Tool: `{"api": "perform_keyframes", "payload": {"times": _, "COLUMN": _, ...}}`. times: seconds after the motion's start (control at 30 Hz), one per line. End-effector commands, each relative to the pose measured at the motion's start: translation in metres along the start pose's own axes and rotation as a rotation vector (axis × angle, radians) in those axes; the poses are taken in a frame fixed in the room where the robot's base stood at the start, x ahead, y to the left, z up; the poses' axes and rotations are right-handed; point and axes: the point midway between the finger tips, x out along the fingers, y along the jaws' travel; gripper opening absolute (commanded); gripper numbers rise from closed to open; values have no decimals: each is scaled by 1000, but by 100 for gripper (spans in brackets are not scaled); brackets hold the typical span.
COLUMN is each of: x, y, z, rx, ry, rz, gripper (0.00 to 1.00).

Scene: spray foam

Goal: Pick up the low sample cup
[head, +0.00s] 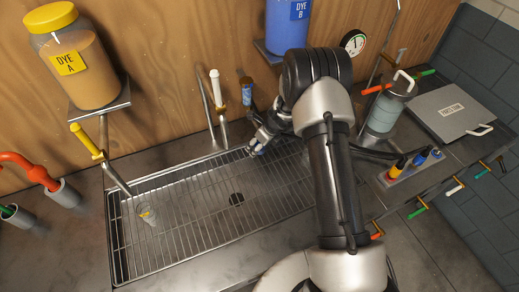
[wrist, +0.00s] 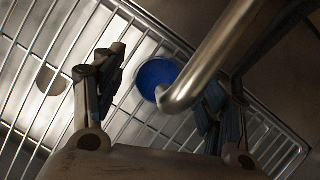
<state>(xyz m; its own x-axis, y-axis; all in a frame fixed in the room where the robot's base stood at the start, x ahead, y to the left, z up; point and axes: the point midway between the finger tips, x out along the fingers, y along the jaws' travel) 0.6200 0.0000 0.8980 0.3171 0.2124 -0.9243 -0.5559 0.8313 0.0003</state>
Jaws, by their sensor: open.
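A small clear cup with a yellow patch (head: 148,215) stands on the left part of the wire rack, well away from my gripper. In the wrist view, a round cup with blue inside (wrist: 154,76) sits on the rack, seen from above between my fingers and partly covered by a metal spout. My gripper (head: 260,142) is open, low over the rack's back edge near the middle. In the wrist view, the fingers of my gripper (wrist: 160,98) are spread on either side of the blue cup. I cannot tell whether they touch it, nor which cup is the low one.
The metal spout (wrist: 205,60) crosses the space between my fingers. The wire rack (head: 190,235) is bare around its drain hole (head: 237,199). Dye A (head: 72,60) stands at back left and dye B (head: 288,25) at back middle. A grey canister (head: 384,112) stands at right.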

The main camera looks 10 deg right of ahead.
Motion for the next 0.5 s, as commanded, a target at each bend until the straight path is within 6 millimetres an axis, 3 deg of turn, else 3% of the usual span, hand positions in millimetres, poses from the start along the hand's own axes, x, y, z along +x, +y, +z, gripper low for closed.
{"api": "perform_keyframes", "payload": {"times": 0.23, "x": 2, "y": 0, "z": 1, "rx": 0, "ry": -1, "rz": 0, "gripper": 66}}
{"api": "perform_keyframes", "payload": {"times": 0.5, "x": 2, "y": 0, "z": 0, "rx": 0, "ry": -1, "rz": 0, "gripper": 49}}
